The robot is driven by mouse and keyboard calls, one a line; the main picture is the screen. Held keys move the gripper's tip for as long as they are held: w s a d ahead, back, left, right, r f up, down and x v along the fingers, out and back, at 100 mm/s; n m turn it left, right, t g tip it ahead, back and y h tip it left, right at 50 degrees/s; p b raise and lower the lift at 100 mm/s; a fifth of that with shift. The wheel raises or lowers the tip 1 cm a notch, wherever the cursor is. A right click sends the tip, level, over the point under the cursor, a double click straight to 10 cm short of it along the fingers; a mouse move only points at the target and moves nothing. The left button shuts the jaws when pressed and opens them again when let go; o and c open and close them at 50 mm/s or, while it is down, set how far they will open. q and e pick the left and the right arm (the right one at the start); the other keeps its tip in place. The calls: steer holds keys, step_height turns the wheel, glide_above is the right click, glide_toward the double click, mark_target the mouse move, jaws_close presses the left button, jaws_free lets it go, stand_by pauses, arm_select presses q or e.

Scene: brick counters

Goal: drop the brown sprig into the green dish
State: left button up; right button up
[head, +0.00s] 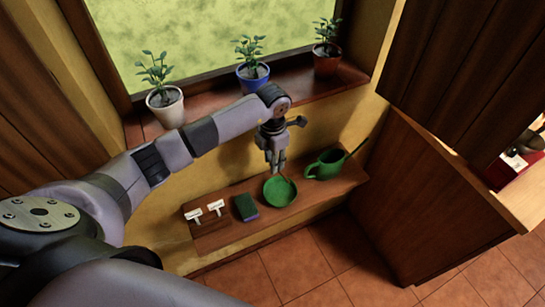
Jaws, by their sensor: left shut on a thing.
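The green dish (280,193) is round and shallow and sits on the low wooden shelf (322,192) under the window. My left gripper (277,171) points down just above the dish, over its back edge. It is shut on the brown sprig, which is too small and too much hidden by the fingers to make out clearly. My right gripper is not in view.
A green watering can (326,166) stands right of the dish, its spout rising rightward. A green and purple sponge (245,207) and white labels (204,212) lie to the left. Three potted plants stand on the sill (297,89). A wooden cabinet (415,200) bounds the right.

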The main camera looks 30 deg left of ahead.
arm_select(q)
steer(key=shift+s+d+f+b, duration=0.15)
steer(key=shift+f+b, duration=0.1)
steer(key=shift+f, duration=0.15)
steer(key=shift+s+d+f+b, duration=0.1)
steer(key=shift+d+f+b, duration=0.05)
steer(key=shift+f+b, duration=0.15)
step_height(320, 180, down, 4)
steer(key=b, duration=0.2)
steer(key=shift+w+a+f+b, duration=0.15)
steer(key=shift+b, duration=0.2)
steer(key=o, duration=0.9)
